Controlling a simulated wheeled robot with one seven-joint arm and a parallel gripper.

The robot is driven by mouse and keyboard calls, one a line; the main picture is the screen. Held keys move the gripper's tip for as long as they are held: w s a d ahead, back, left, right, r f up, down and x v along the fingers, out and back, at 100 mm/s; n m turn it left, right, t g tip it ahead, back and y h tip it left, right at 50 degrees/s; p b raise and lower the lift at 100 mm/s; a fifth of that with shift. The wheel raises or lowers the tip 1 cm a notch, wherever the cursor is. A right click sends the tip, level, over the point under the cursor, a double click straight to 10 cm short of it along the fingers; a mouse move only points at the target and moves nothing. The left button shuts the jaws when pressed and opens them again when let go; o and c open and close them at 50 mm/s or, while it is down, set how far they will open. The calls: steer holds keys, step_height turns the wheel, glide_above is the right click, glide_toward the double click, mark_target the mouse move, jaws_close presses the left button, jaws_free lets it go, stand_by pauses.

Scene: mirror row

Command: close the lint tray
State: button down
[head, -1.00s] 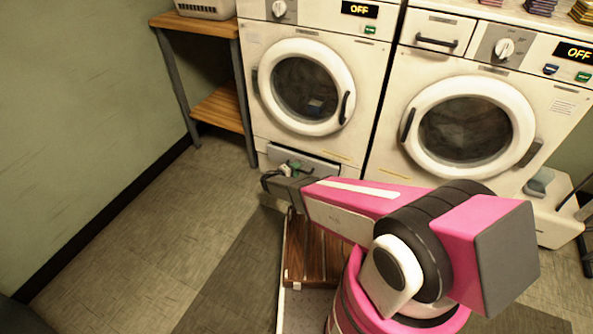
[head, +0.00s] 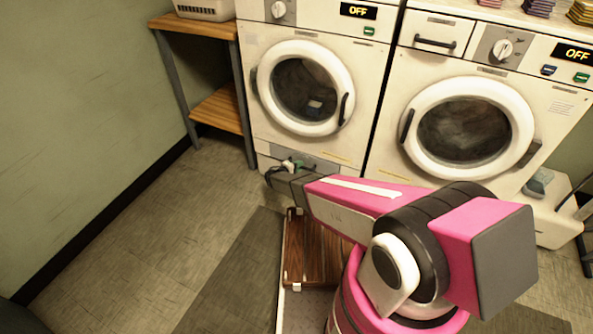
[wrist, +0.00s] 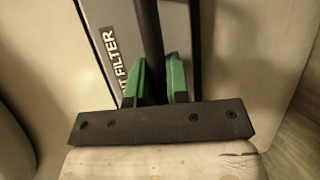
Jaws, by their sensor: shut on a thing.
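The lint tray (head: 322,167) is the low grey-fronted drawer at the bottom of the left machine. In the head view its front looks about flush with the machine, though my gripper and arm hide part of it. In the wrist view the tray's grey front (wrist: 182,25) fills the upper middle, with part of the words "LINT FILTER" on it. My gripper (wrist: 156,78) has its green fingers on both sides of the dark handle bar (wrist: 148,35) and is shut on it. My gripper also shows small at the tray in the head view (head: 291,165).
The left machine (head: 345,100) and the right machine (head: 395,145) have closed round doors and "OFF" displays. A wooden shelf stand (head: 215,110) is left of them. A white container (head: 550,215) stands at the right. The floor (head: 130,240) at the left is clear.

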steer(key=c, duration=1.1)
jaws_free()
steer(key=shift+w+d, duration=0.1)
steer(key=shift+w, duration=0.15)
steer(key=shift+s, duration=0.1)
steer(key=v, duration=1)
steer(key=shift+s+a, duration=0.25)
steer(key=shift+s, duration=0.05)
steer(key=s+d+r+m+g+y, duration=0.1)
steer(key=s+d+r+m+g, duration=0.25)
steer(key=d+r, duration=0.5)
steer(key=s+d+r+m+g+y, duration=0.15)
steer(key=d+r+g, duration=0.4)
steer(key=d, duration=0.55)
steer(key=s+d+r+m+g+y, duration=0.1)
steer(key=s+d+r+y, duration=0.3)
steer(key=r, duration=0.4)
steer(key=s+d+r+m+y, duration=0.3)
steer(key=s+d+r+y, duration=0.2)
steer(key=s+r, duration=0.3)
steer(key=shift+s+d+r+m+g, duration=0.25)
steer(key=shift+d+m+g, duration=0.15)
